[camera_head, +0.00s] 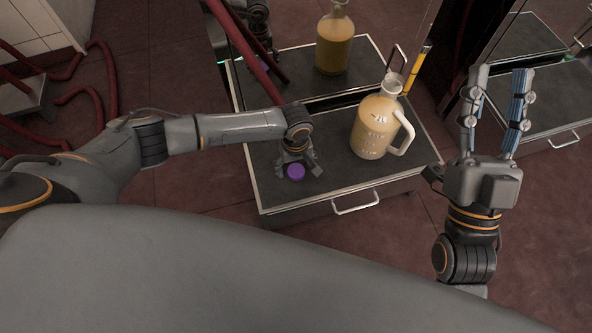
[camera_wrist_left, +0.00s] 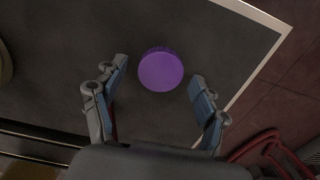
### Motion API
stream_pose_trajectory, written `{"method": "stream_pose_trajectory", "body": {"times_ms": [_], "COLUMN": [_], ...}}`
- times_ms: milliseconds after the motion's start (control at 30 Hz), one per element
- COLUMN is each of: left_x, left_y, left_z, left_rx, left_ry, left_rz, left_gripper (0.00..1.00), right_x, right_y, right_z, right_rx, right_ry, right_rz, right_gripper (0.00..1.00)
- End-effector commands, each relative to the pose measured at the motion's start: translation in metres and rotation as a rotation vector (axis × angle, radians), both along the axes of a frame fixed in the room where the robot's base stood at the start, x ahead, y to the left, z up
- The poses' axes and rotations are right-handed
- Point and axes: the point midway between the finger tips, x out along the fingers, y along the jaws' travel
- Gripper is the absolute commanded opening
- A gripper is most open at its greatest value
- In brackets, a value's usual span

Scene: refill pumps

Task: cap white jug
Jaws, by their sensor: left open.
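A translucent jug (camera_head: 374,128) with yellowish contents and a white handle stands upright on a dark cart top (camera_head: 415,165). Its narrow neck shows no cap. A purple round cap (camera_head: 296,172) lies on the cart top near the front left corner, left of the jug. My left gripper (camera_head: 298,169) is open and hangs over the cap. In the left wrist view the cap (camera_wrist_left: 161,70) shows between the two spread fingertips of the left gripper (camera_wrist_left: 160,72), with nothing held. My right gripper (camera_head: 500,72) is open and empty, fingers pointing up, right of the cart.
A mirror-like panel behind the jug seems to reflect the jug (camera_head: 334,45) and my arm. A yellow stick-like thing (camera_head: 418,66) stands behind the jug. The cart has a front handle (camera_head: 356,205). Red hoses (camera_head: 75,95) lie on the floor at left.

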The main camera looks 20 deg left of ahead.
Motion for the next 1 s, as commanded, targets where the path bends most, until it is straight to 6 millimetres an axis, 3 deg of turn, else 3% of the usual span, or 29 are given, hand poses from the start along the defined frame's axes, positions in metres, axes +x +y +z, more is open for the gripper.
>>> {"method": "stream_pose_trajectory", "body": {"times_ms": [233,433,1000], "left_x": [0.0001,0.0001,-0.0003], "left_y": [-0.0002,-0.0001,0.0001], "left_z": [0.0004,0.0004,0.0031], "left_rx": [0.0,0.0,0.001], "left_ry": [0.0,0.0,0.001], "left_rz": [0.0,0.0,0.0], "left_gripper": [0.73,0.36,0.35], "right_x": [0.0003,0.0005,0.0042], "right_y": [0.0001,0.0,0.0007], "right_z": [-0.0001,-0.0002,-0.0022], "right_rx": [-0.001,-0.001,-0.008], "right_ry": [0.002,0.003,0.029], "right_rz": [0.0,0.0,-0.001], "right_gripper": [0.4,0.4,0.4]}}
